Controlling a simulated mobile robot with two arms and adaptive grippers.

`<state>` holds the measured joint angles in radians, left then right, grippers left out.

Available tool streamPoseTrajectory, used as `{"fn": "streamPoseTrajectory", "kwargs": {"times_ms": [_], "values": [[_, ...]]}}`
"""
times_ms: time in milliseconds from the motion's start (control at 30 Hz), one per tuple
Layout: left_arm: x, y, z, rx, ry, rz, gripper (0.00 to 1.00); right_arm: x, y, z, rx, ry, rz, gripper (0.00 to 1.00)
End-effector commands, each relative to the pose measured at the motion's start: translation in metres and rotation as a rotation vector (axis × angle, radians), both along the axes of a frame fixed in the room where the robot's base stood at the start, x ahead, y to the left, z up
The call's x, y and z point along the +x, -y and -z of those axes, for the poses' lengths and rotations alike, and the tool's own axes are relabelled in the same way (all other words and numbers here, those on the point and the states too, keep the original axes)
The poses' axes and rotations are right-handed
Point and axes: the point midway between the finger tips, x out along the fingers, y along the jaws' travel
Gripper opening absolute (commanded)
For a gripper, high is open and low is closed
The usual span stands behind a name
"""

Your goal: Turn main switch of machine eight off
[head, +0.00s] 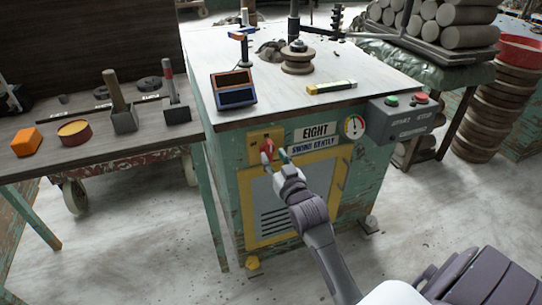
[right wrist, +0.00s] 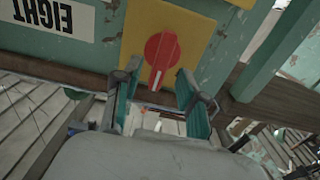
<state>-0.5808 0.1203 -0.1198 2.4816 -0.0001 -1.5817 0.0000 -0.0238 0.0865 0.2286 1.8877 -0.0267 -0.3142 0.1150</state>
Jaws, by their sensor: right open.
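The main switch is a red round knob (head: 267,148) on a yellow plate on the front of the green machine (head: 225,170) labelled EIGHT (head: 315,132). In the right wrist view, which is upside down, the red knob (right wrist: 162,52) has a pale line pointing nearly straight down the picture, slightly left. My right gripper (head: 281,156) is open just in front of the knob. In the right wrist view its two fingers (right wrist: 159,79) stand on either side of the knob's lower part, with gaps; contact cannot be told. My left gripper is not in view.
A grey box with green and red START and STOP buttons (head: 405,116) sits right of a round gauge (head: 354,126).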

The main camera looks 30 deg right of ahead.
Motion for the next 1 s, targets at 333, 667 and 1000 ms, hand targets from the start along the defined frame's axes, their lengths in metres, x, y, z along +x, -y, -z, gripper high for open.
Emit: {"fn": "streamPoseTrajectory", "kwargs": {"times_ms": [333, 667, 1000], "values": [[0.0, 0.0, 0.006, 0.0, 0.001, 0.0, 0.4, 0.026, 0.006, 0.0, 0.0, 0.0, 0.0, 0.42], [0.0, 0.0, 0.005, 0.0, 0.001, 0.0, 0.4, 0.026, 0.006, 0.0, 0.0, 0.0, 0.0, 0.23], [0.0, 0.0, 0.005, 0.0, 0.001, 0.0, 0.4, 0.026, 0.006, 0.0, -0.002, 0.0, 0.0, 0.0]]}}
